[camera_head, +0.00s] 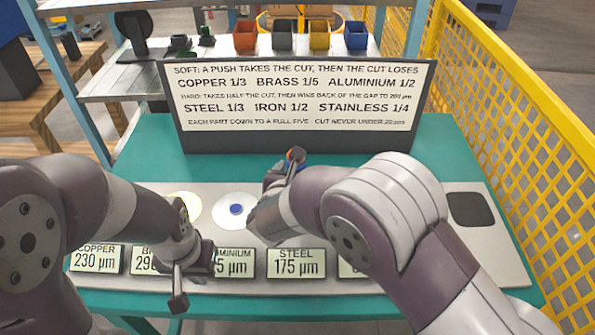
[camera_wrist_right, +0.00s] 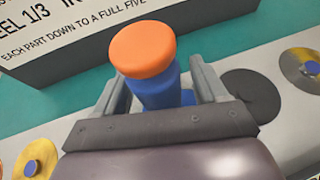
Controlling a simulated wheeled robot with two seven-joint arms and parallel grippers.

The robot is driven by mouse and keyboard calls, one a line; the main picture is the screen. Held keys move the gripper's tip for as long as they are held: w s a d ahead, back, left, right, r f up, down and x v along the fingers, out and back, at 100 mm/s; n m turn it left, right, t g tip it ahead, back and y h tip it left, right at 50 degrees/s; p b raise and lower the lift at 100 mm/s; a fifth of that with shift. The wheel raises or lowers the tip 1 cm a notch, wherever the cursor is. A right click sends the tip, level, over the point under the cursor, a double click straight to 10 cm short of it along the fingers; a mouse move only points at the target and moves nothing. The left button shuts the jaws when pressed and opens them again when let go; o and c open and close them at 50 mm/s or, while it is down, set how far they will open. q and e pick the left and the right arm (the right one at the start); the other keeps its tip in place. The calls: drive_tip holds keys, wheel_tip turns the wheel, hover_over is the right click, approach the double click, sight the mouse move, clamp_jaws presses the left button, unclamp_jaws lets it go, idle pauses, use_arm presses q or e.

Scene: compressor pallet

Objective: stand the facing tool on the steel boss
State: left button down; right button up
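The facing tool (camera_wrist_right: 150,75) has a blue body and a round orange cap. In the right wrist view it sits between the two fingers of my right gripper (camera_wrist_right: 160,90), which look shut on its blue body. In the head view my right gripper (camera_head: 285,165) is over the back of the pale board, with a bit of orange and blue showing. The steel label (camera_head: 296,263) reads 175 µm; the steel boss behind it is hidden by my right arm. My left gripper (camera_head: 180,280) hangs low over the front labels; its finger gap does not show clearly.
A pale disc with a blue centre (camera_head: 236,209) lies left of my right gripper, and a yellowish disc (camera_head: 187,206) further left. A dark square pad (camera_head: 470,208) is at right. A sign (camera_head: 295,100) stands behind. Yellow fencing (camera_head: 530,140) borders the right side.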

drive_tip(key=shift+r, duration=0.25)
drive_tip(key=v, duration=1.2)
